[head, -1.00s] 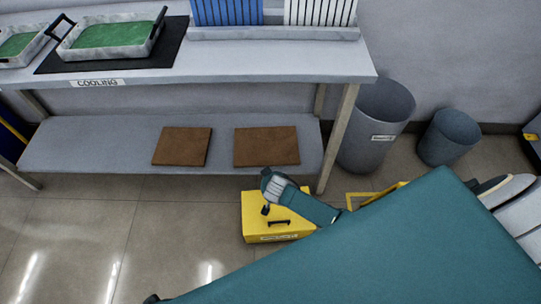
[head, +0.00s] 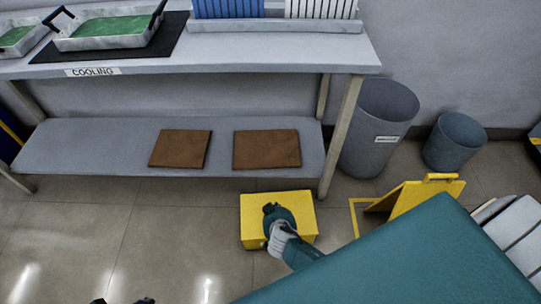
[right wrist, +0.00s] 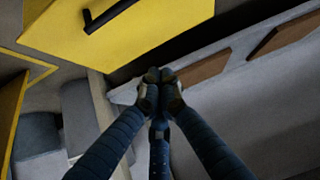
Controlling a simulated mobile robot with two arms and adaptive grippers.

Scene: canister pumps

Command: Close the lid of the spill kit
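The spill kit (head: 303,210) is a yellow box on the floor in front of the low shelf. Its top looks like an unbroken yellow surface, with the lid apparently down, but my gripper covers part of it. In the right wrist view a yellow face of the kit (right wrist: 160,25) fills the top, with a black handle (right wrist: 108,14). My right gripper (head: 270,209) is over the kit in the head view; contact is unclear. In the right wrist view its fingers (right wrist: 160,82) meet with nothing between them. Dark tips at the bottom edge may be my left gripper (head: 121,300).
A yellow folding sign (head: 405,200) stands right of the kit. Two grey bins (head: 375,135) (head: 453,142) stand by the wall. The low shelf (head: 80,145) carries two brown boards, and its table leg (head: 340,140) is close behind the kit. Floor at left is clear.

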